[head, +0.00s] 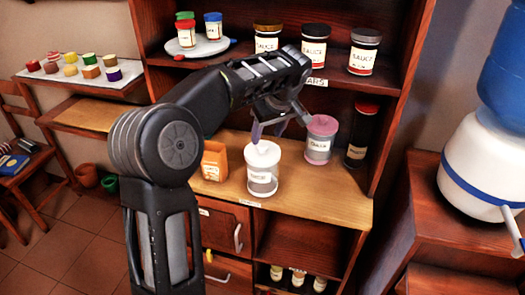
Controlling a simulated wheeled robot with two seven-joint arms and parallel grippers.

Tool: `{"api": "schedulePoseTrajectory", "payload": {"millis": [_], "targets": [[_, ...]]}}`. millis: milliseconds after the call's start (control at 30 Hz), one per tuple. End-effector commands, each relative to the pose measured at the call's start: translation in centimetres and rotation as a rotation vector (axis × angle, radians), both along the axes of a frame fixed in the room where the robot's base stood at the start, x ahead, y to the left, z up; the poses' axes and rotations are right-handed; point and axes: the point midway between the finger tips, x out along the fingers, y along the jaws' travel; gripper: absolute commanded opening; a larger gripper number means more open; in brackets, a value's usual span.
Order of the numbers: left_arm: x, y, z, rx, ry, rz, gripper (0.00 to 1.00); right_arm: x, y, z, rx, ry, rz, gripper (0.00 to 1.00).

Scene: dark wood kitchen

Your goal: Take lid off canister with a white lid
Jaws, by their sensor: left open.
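The canister with a white lid (262,180) stands upright on the wooden counter of the shelf unit. Its white lid (263,153) sits on top and has a small knob. My left gripper (280,128) is above the lid, pointing down, with its fingers apart. One finger is close to the knob on the left and the other is farther right, toward the pink-lidded canister. I cannot tell whether a finger touches the lid. Nothing is seen held. My right gripper is not in view.
A pink-lidded canister (320,140) stands just right and behind. A dark jar with a red lid (361,136) is farther right, and an orange box (215,161) is at left. Sauce jars (314,45) stand on the shelf above. The counter front right (325,200) is clear.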

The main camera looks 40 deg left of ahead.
Motion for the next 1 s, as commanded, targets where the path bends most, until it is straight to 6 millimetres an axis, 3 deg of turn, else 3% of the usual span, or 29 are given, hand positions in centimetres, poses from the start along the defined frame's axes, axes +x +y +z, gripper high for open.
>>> {"api": "schedulePoseTrajectory", "payload": {"millis": [400,1000], "targets": [[0.6,1.9,-4.5,-0.001,0.003,0.001,0.54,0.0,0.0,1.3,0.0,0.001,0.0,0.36],[0.7,1.9,-4.6,0.0,0.001,0.0,0.54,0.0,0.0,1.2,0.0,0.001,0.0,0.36]]}}
